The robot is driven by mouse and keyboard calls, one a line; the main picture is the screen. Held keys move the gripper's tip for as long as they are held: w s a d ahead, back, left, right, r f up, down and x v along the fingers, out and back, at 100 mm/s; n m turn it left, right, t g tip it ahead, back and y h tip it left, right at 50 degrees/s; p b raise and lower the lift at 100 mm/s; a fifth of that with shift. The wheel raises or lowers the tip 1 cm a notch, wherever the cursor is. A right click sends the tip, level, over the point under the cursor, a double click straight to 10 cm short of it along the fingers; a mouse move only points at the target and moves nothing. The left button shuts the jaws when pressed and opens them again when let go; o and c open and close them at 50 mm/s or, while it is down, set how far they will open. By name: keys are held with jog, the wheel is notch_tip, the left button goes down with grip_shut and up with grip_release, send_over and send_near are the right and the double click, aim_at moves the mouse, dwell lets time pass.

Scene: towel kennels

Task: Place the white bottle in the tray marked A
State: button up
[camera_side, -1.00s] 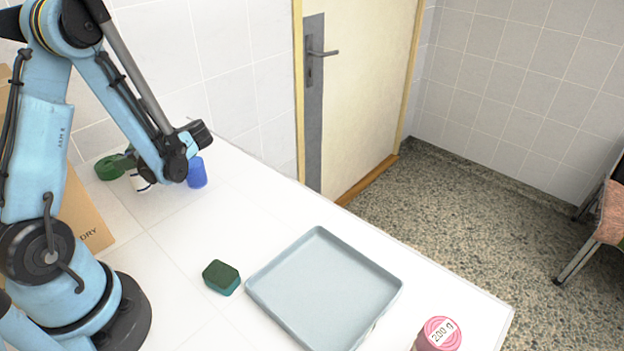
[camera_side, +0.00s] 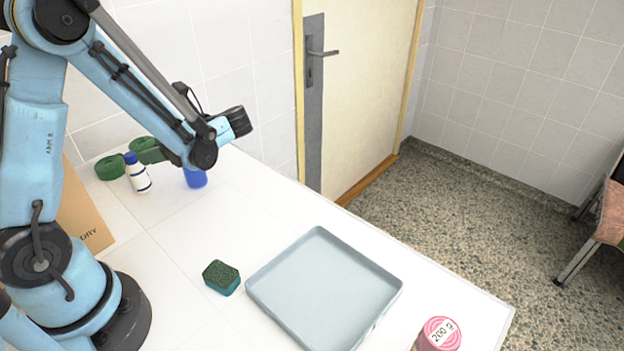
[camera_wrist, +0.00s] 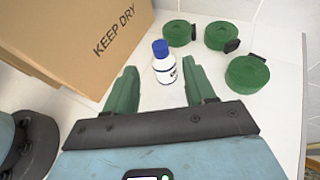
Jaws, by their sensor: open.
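The white bottle (camera_side: 139,178) has a blue cap and dark bands on its label. It stands upright on the white table, left of my arm's end in the side view. In the wrist view the bottle (camera_wrist: 165,70) shows between and beyond the green fingers of my gripper (camera_wrist: 159,64), which are spread apart and hold nothing. A shallow blue-grey tray (camera_side: 324,287) lies empty at the table's front middle. I cannot read a letter A on it.
Green rolls (camera_wrist: 247,74) lie right of and behind the bottle. A cardboard box (camera_wrist: 75,35) stands left of it. A blue object (camera_side: 195,178) is below my wrist. A green sponge (camera_side: 222,278) lies left of the tray; a pink-lidded container (camera_side: 440,333) stands right.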

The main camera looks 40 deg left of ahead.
jog(key=w+d+r+n+t+h, duration=0.2)
jog(key=d+n+t+h, duration=0.4)
jog(key=d, duration=0.3)
jog(key=w+d+r+n+t+h, duration=0.2)
jog(key=d+n+t+h, duration=0.3)
jog(key=d+t, duration=0.3)
jog(key=shift+d+r+n+h, duration=0.2)
jog(key=shift+d+n+h, duration=0.25)
jog(key=shift+d, duration=0.8)
jog(key=shift+a, duration=0.1)
